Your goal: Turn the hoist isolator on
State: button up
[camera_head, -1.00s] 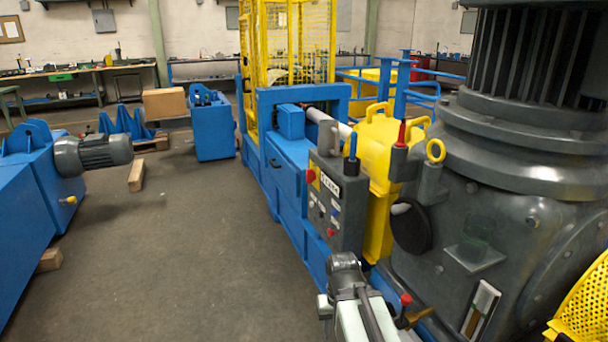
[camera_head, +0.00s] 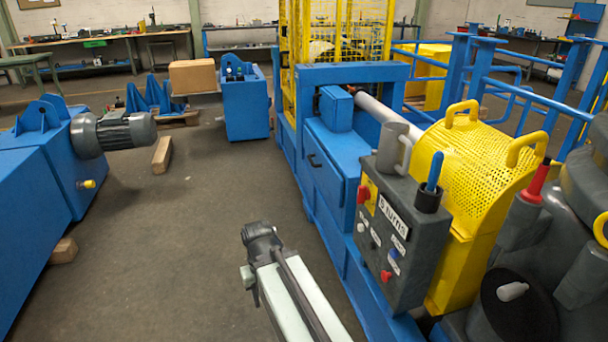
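A grey control box (camera_head: 405,245) stands on the blue machine right of centre. Its sloped face carries a red knob on a yellow plate (camera_head: 364,194), a white lettered label (camera_head: 392,214), small labels and buttons, and a red button (camera_head: 386,276) low down. A dark round disc with a pale handle (camera_head: 512,291) is at the lower right. No isolator label is readable, so I cannot tell which control is the hoist isolator. My gripper (camera_head: 262,240) is left of the box, apart from it, over the floor. Its fingers are not clear.
A grey mug (camera_head: 392,148) and a blue-handled tool in a holder (camera_head: 433,172) sit atop the box. A yellow perforated guard (camera_head: 475,165) is behind it. Blue machinery with a motor (camera_head: 115,132) is at left. Open floor (camera_head: 190,230) lies between.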

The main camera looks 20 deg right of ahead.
aim_at(364, 193)
jog(key=u, duration=0.4)
jog(key=i, duration=0.95)
jog(key=u, duration=0.85)
jog(key=i, duration=0.6)
jog(key=z, duration=0.3)
jog(key=k, duration=0.6)
jog(key=u, duration=0.25)
